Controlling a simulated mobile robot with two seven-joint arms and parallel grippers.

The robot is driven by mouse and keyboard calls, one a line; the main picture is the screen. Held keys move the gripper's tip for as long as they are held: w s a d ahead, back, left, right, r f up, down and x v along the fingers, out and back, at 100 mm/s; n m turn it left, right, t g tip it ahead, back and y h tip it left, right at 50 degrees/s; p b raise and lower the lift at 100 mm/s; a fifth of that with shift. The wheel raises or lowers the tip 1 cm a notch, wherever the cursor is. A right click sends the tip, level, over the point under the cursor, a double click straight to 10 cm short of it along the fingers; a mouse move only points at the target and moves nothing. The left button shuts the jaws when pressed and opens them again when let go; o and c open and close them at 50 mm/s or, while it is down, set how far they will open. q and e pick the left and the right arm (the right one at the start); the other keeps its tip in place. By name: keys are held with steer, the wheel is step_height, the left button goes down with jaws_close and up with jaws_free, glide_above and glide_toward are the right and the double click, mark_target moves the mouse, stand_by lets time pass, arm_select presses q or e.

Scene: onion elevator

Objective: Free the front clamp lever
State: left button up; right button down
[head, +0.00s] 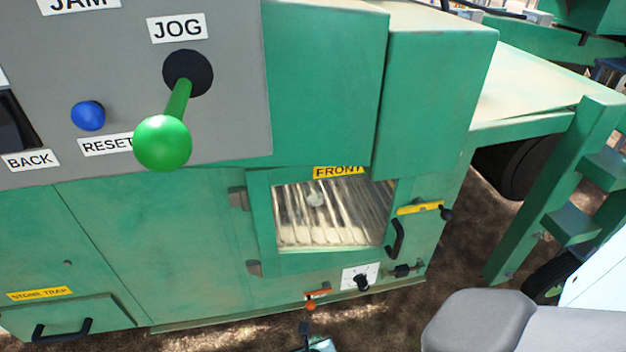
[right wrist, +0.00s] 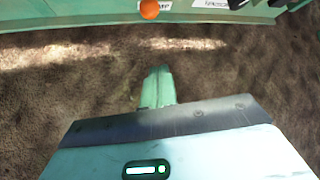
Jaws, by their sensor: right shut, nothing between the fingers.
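The clamp lever with its small orange knob (head: 310,305) sits low on the green machine, below the door marked FRONT (head: 262,225). The same orange knob (right wrist: 149,9) shows at the top edge of the right wrist view, in front of a white label partly reading "MP". My right gripper (head: 320,343) is at the bottom edge of the head view, below the knob and apart from it. In the right wrist view its closed green fingers (right wrist: 157,72) point toward the machine with nothing between them. My left gripper is out of view.
The door has a striped window, a black handle (head: 397,238) and a yellow latch bar (head: 420,208). A black dial (head: 361,282) is right of the knob. A green-balled JOG lever (head: 163,142) juts from the grey panel. Bare brown ground lies before the machine.

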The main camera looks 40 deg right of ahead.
steer(key=b+x, duration=0.7)
steer(key=x, duration=0.3)
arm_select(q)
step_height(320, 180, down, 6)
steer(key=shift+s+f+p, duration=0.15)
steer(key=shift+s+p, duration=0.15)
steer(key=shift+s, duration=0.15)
arm_select(e)
steer(key=shift+w+r, duration=0.5)
steer(key=shift+r, duration=0.35)
steer(key=shift+w+r, duration=0.55)
steer(key=shift+r, duration=0.25)
arm_select(q)
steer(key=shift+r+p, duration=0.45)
steer(key=shift+p, duration=0.1)
arm_select(e)
steer(key=shift+r, duration=0.2)
